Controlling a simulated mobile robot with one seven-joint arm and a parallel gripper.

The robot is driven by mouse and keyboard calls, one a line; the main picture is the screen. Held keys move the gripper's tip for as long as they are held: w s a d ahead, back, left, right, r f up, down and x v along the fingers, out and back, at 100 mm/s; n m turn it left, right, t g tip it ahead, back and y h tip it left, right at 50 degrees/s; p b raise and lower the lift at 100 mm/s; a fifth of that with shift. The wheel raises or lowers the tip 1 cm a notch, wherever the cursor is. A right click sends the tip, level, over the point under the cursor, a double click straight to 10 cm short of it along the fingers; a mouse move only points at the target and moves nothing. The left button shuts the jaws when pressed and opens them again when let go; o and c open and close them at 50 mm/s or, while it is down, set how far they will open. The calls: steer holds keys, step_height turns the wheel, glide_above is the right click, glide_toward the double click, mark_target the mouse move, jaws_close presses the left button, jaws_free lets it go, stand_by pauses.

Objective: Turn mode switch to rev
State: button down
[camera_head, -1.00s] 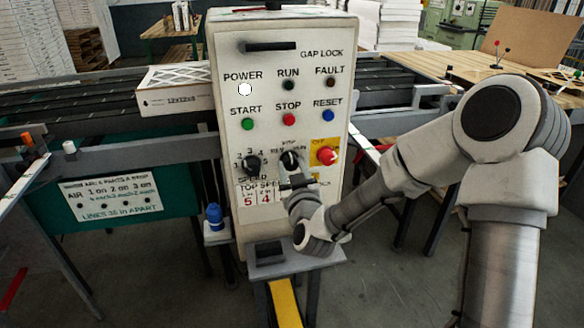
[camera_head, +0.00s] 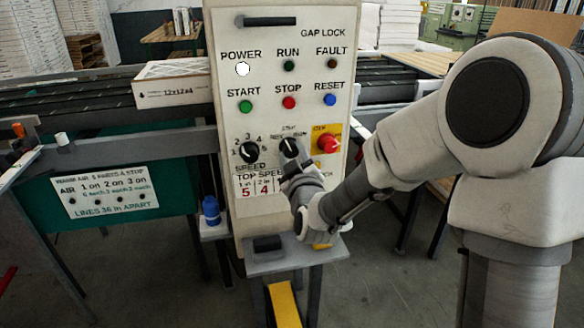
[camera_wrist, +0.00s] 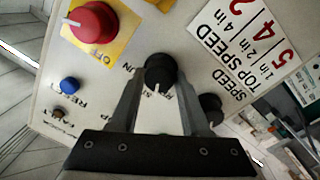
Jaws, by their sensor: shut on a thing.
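The mode switch is a black round knob (camera_head: 289,147) on the cream control panel (camera_head: 318,112), between the speed knob and the red button. In the wrist view the knob (camera_wrist: 160,70) sits between my two fingertips. My gripper (camera_head: 287,168) is shut on the knob from below, as the wrist view (camera_wrist: 160,88) shows. The fingers hide part of the labels.
The black speed knob (camera_head: 249,151) is close on the left, and the red button on a yellow plate (camera_head: 328,143) close on the right. Green, red and blue buttons are above. A blue bottle (camera_head: 211,211) stands on a small ledge. A filter box (camera_head: 172,84) lies on the conveyor.

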steer(key=shift+f+n+b, duration=0.1)
steer(key=shift+n+b, duration=2)
steer(key=shift+b, duration=0.25)
steer(key=shift+d, duration=0.1)
steer(key=shift+c, duration=1.9)
jaws_free()
steer(key=shift+s, duration=0.15)
